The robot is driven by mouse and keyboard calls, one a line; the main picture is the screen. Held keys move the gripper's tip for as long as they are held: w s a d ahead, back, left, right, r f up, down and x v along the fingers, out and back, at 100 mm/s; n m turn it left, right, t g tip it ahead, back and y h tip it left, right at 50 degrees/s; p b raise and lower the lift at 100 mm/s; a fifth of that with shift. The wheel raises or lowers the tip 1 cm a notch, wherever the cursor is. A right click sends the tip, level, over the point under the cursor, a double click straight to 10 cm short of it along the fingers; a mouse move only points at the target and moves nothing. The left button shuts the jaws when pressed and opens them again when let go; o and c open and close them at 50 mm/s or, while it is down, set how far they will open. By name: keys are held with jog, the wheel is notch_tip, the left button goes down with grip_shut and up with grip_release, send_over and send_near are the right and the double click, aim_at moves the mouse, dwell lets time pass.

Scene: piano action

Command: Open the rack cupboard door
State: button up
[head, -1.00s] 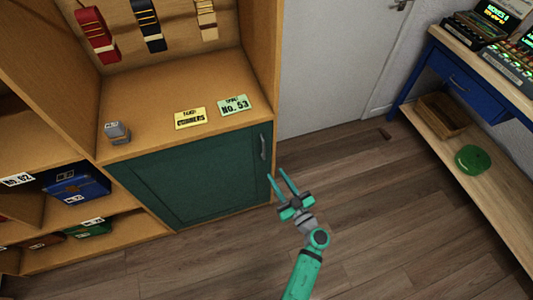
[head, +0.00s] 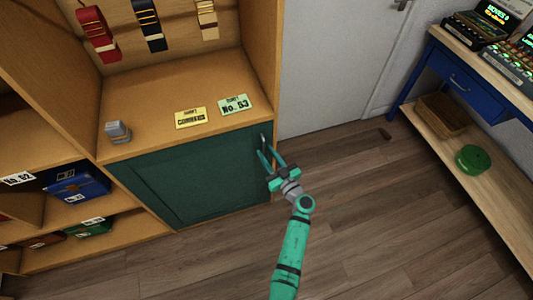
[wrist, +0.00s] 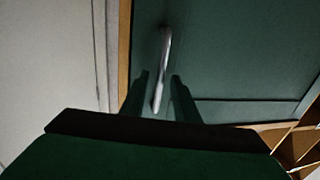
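The green rack cupboard door (head: 195,178) is shut in the lower part of the wooden rack in the head view. Its metal handle (head: 263,142) is near the door's right edge, partly hidden by my gripper's fingers. My gripper (head: 267,152) is open at the handle. In the wrist view the silver handle (wrist: 162,68) runs down the green door (wrist: 235,60), and its lower end shows between the two spread fingers of my gripper (wrist: 158,85). I cannot tell whether a finger touches it.
The rack top holds a small grey object (head: 117,131), a yellow card (head: 191,118) and a green card (head: 234,105). A workbench (head: 500,95) with a basket (head: 441,115) below stands at right.

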jog(key=shift+w+a, duration=0.1)
jog(key=shift+w, duration=0.1)
grip_shut()
jog(key=shift+s, duration=0.1)
